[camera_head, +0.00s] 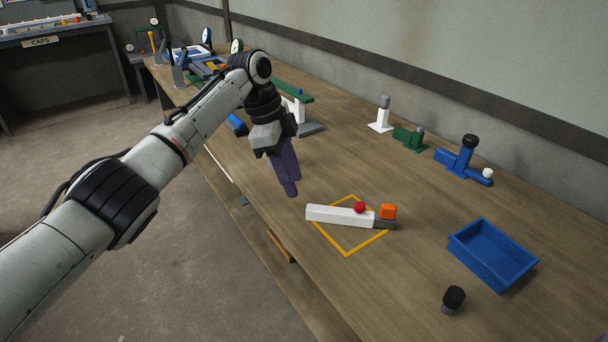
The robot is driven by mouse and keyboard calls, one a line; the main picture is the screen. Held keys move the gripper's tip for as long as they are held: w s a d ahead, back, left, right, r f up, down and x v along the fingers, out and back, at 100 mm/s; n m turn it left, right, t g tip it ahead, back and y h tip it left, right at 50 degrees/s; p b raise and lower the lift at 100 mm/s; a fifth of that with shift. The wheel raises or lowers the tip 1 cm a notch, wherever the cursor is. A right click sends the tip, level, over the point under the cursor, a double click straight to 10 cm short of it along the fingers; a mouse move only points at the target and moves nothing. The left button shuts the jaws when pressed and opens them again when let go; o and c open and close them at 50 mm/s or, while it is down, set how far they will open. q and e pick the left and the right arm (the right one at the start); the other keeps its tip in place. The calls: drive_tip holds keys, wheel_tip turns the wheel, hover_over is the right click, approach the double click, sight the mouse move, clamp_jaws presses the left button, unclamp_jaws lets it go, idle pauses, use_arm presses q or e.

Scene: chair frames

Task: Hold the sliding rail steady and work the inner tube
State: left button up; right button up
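The sliding rail lies on the wooden bench inside a yellow outlined square. Its outer part is a white bar (329,214) with a red knob (360,207) on top near its right end. The grey inner tube (384,224) shows at the right end of the white bar, with an orange block (388,211) on it. My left gripper (290,190) points down above the bench, to the upper left of the white bar and apart from it. Its purple fingers look close together and hold nothing visible; their gap is unclear. My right gripper is out of view.
A blue tray (467,247) and a black-capped cylinder (453,299) stand to the right. Blue (462,163), green (408,139) and white (380,124) fixtures stand along the back. Bare bench lies between the rail and the back fixtures. The bench's front edge is close to the rail.

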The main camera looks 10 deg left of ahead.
sight(318, 208)
use_arm(q)
drive_tip(key=shift+g+h, duration=0.3)
drive_tip(key=shift+h, duration=0.1)
drive_tip(key=d+f, duration=0.3)
drive_tip(key=s+d+f, duration=0.1)
drive_tip(key=d+f, duration=0.1)
drive_tip(key=f, duration=0.1)
drive_tip(key=shift+s+d, duration=0.1)
drive_tip(key=shift+d, duration=0.3)
drive_tip(key=shift+r, duration=0.1)
clamp_jaws()
drive_tip(key=shift+f, duration=0.2)
idle(0.6)
drive_tip(key=shift+o, duration=0.6)
unclamp_jaws()
drive_tip(key=shift+c, duration=0.4)
